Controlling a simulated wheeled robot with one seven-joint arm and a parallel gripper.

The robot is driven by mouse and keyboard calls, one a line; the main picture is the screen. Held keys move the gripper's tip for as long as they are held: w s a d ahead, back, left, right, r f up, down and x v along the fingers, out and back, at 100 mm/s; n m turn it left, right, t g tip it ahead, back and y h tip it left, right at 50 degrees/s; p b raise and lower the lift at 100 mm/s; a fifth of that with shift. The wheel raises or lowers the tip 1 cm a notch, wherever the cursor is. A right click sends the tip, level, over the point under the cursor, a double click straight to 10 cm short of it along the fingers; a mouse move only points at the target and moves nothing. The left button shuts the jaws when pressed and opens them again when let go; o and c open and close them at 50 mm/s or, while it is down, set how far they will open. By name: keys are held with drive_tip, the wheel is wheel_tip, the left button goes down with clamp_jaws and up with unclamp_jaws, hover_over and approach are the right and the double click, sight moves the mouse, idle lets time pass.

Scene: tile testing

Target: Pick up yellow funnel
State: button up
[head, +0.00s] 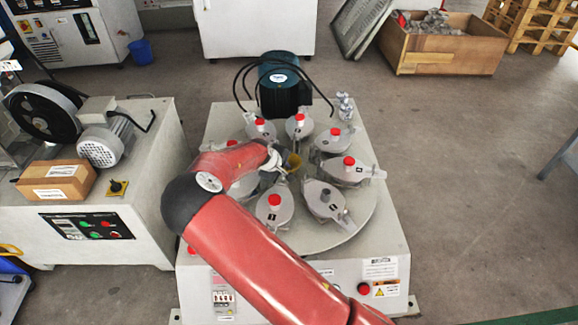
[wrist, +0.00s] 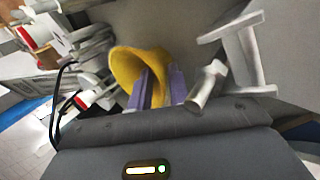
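The yellow funnel (wrist: 138,66) shows in the wrist view with its wide mouth toward the upper left. My gripper (wrist: 160,78) has its two purple fingers on either side of the funnel's narrower part, close together, with yellow filling the gap. They look shut on it. In the head view only a small yellow patch of the funnel (head: 294,161) shows near the middle of the round turntable, beside my gripper (head: 282,160). My arm hides much of this area, and I cannot tell whether the funnel touches the turntable.
Several grey lidded pots with red knobs (head: 349,161) ring the turntable (head: 345,224) closely around my gripper. A dark motor (head: 279,85) with black cables stands behind. A machine cabinet (head: 90,235) with a cardboard box (head: 57,181) is at left.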

clamp_jaws()
drive_tip(key=shift+r, duration=0.1)
